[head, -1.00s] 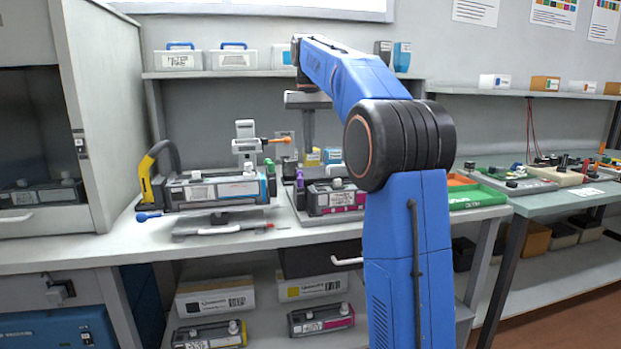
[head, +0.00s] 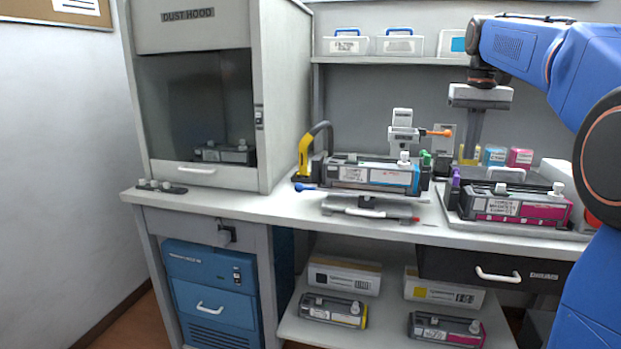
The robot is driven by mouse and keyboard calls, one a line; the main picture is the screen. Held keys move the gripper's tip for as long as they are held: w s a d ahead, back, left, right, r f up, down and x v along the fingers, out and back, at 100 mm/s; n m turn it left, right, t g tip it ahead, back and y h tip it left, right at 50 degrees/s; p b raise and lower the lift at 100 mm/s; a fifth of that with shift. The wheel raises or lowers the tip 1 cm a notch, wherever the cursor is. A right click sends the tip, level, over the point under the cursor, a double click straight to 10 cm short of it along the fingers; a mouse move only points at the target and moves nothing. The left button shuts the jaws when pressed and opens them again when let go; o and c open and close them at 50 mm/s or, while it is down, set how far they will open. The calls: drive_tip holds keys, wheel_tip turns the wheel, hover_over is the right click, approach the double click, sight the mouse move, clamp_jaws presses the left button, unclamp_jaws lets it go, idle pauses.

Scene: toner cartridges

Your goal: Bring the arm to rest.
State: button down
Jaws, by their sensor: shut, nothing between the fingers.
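My blue arm (head: 520,50) reaches in from the right edge of the head view and bends down at its wrist. My gripper (head: 471,154) hangs below it, its fingers together and pointing down, with nothing held. Its tips overlap a yellow box (head: 463,160) in the picture; I cannot tell the gap between them. A cartridge with a magenta end (head: 515,207) lies in front on the bench, right of the tips. A cartridge with a blue stripe (head: 372,175) lies to the left. My arm's upper link and base are partly out of view.
The dust hood (head: 195,100) stands at the left, a dark cartridge (head: 224,153) inside. A stand with an orange-tipped arm (head: 404,130) is left of my gripper. A blue box (head: 495,155) and a magenta box (head: 520,158) sit to the right. Plastic bins (head: 347,46) line the shelf above.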

drive_tip(key=s+a+f+t, duration=0.1)
drive_tip(key=s+a+f, duration=0.25)
drive_tip(key=s, duration=0.25)
drive_tip(key=s+a+f+n, duration=0.1)
drive_tip(key=s+a+f, duration=0.1)
drive_tip(key=s+f, duration=0.3)
drive_tip(key=s+a+f+t, duration=0.1)
drive_tip(key=s+a+f, duration=0.15)
drive_tip(key=s, duration=0.45)
drive_tip(key=s+a+f+t, duration=0.1)
drive_tip(key=s+a+f, duration=0.1)
drive_tip(key=s+f, duration=0.5)
drive_tip(key=s+a+f+n+t, duration=0.1)
drive_tip(key=s+a+f, duration=0.1)
drive_tip(key=s+f, duration=0.6)
wheel_tip(320, 180, down, 4)
drive_tip(key=shift+s+r+n, duration=0.2)
drive_tip(key=shift+s+n, duration=0.1)
